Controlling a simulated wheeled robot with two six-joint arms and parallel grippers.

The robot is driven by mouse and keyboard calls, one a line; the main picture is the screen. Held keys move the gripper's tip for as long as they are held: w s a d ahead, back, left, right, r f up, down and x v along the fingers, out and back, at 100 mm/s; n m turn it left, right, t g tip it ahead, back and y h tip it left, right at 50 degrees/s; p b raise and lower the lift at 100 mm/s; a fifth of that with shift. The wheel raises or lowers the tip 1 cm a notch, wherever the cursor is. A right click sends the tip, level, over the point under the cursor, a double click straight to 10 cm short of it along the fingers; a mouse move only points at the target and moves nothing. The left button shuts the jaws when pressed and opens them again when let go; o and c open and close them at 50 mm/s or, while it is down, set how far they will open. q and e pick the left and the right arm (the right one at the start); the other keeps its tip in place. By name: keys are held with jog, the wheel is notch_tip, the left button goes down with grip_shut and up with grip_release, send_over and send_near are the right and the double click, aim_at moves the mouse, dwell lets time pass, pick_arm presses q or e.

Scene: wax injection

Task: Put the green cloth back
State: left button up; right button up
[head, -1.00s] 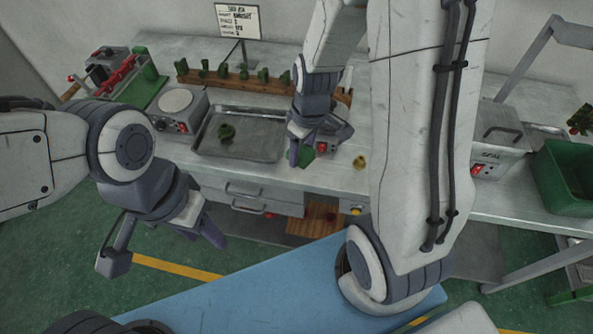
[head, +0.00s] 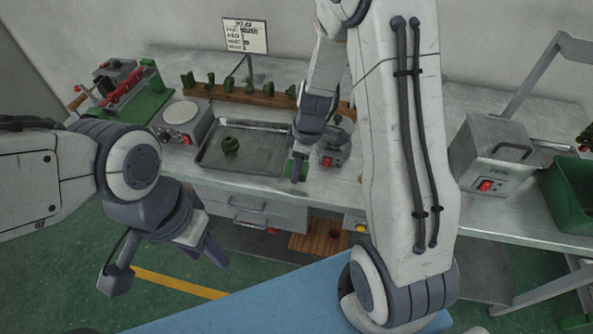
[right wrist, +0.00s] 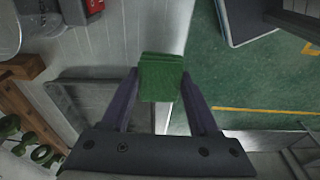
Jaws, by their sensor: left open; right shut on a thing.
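The green cloth (right wrist: 161,77) is a small folded block between the two fingers of my right gripper (right wrist: 160,80) in the right wrist view. My right gripper is shut on it. In the head view, the right gripper (head: 298,170) hangs over the front part of the bench, right of the metal tray, with the green cloth (head: 304,171) partly behind a finger. I cannot tell whether the cloth touches the bench top. My left gripper (head: 163,264) is open and empty, in front of the bench and below its top.
A round-topped hot plate (head: 181,113) is left, a lidded metal box (head: 490,155) and green bin (head: 572,195) right. My right arm hides part of the bench.

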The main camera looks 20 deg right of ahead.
jog(key=shift+w+f, duration=0.4)
jog(key=shift+w, duration=0.3)
jog(key=shift+f, duration=2.05)
jog(key=shift+f, duration=0.2)
jog(key=o, duration=1.3)
jog(key=shift+r, duration=0.1)
